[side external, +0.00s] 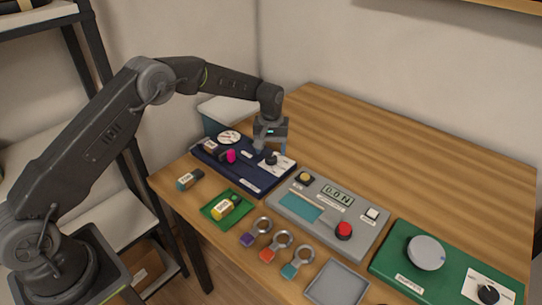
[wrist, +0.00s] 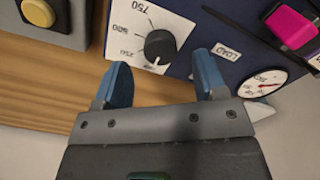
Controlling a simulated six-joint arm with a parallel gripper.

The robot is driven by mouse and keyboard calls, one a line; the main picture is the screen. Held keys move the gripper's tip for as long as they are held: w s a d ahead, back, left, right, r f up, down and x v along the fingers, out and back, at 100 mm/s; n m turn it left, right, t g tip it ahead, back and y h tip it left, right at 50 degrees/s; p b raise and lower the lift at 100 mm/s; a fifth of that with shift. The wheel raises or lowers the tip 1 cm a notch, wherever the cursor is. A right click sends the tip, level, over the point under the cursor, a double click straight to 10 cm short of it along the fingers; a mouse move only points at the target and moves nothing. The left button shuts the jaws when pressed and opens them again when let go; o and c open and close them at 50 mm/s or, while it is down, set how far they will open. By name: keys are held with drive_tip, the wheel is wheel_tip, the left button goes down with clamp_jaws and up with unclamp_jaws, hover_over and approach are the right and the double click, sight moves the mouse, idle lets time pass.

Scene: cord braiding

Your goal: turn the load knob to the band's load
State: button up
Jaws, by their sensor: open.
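The black load knob (wrist: 160,46) sits on a white dial plate (wrist: 135,40) on the navy panel (wrist: 240,25). Its white mark points toward the bottom of the wrist view, past the lowest printed number that shows. The numbers 750 and 500 are partly readable; the lower one is blurred. My gripper (wrist: 162,78) is open and empty, its blue fingers on either side of and short of the knob. In the side view my gripper (side external: 262,147) hangs by the knob (side external: 271,158).
The navy panel also bears a magenta part (side external: 231,156) and a round gauge (side external: 229,137). A grey console (side external: 330,225) reads 0.0N. A green panel (side external: 400,275), several ring-ended tags and a grey tray (side external: 337,284) stand nearer. The table's back right is clear.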

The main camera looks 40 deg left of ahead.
sight(271, 157)
drive_tip(key=shift+f, duration=1.7)
drive_tip(key=c, duration=0.9)
drive_tip(key=shift+m, duration=0.3)
drive_tip(key=m, duration=0.4)
drive_tip(key=shift+a, duration=0.1)
drive_tip(key=m, duration=0.4)
drive_tip(key=shift+r, duration=0.1)
